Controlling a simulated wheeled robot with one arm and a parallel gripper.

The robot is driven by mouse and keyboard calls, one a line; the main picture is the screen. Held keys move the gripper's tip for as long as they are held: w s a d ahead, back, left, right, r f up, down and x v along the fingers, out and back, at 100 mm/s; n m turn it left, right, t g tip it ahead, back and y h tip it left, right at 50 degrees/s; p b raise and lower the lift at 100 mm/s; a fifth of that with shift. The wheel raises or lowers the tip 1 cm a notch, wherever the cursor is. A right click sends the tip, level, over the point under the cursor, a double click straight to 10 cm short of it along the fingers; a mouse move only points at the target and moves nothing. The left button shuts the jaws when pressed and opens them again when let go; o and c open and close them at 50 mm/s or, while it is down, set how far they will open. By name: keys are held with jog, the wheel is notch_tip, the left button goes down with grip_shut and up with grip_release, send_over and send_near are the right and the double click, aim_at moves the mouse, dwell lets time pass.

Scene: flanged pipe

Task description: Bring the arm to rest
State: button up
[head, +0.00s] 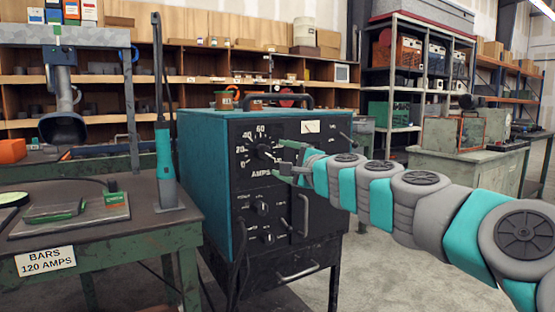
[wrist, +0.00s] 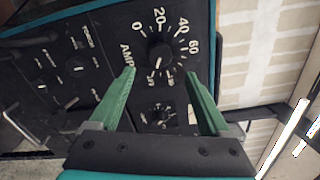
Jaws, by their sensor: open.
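My gripper (head: 287,163) is at the end of my arm, which reaches in from the right in the head view. Its two green fingers stand apart and empty in the wrist view (wrist: 160,95). They are in front of the dark control panel of a teal welding machine (head: 207,160). The large AMPS dial (head: 264,151) is just left of the fingers in the head view. In the wrist view the dial (wrist: 160,57) shows beyond and between the fingertips. Whether the fingers touch the panel is hard to tell, but nothing is held.
A green workbench (head: 130,235) stands at the left with a sign reading BARS 120 AMPS (head: 45,261). A torch-like tool (head: 165,165) stands upright on it. Shelves (head: 180,78) line the back. A cabinet bench (head: 460,165) stands behind my arm. Some concrete floor (head: 365,275) is clear beneath my arm.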

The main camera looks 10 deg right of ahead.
jog(key=shift+s, duration=0.1)
jog(key=s+a+f+n+g+y, duration=0.25)
jog(key=s+a+f+n, duration=0.2)
jog(key=a, duration=0.25)
jog(key=s+a+f+n+g+y, duration=0.1)
jog(key=s+a+f+n+g, duration=0.2)
jog(key=s+a+n, duration=0.3)
jog(key=s+a+f+n+g+h, duration=0.1)
jog(key=s+a+f+n+g, duration=0.15)
jog(key=s+f, duration=0.4)
jog(key=s+a+f+n+g+h, duration=0.1)
jog(key=s+f+g, duration=0.2)
jog(key=s+f, duration=0.3)
jog(key=s+d+f+n+g+h, duration=0.1)
jog(key=s+d+f, duration=0.3)
jog(key=s, duration=0.4)
jog(key=s+d+f+n+g+h, duration=0.1)
jog(key=s+d+f+g+h, duration=0.2)
jog(key=s+f, duration=0.4)
jog(key=s+d+f+n+g+h, duration=0.1)
jog(key=s+d+f+g+h, duration=0.2)
jog(key=s+d+f, duration=0.3)
jog(key=s+d+g, duration=0.1)
jog(key=s, duration=0.2)
jog(key=shift+f+n, duration=0.15)
jog(key=shift+n, duration=0.15)
jog(key=shift+a, duration=0.1)
jog(key=shift+c, duration=0.4)
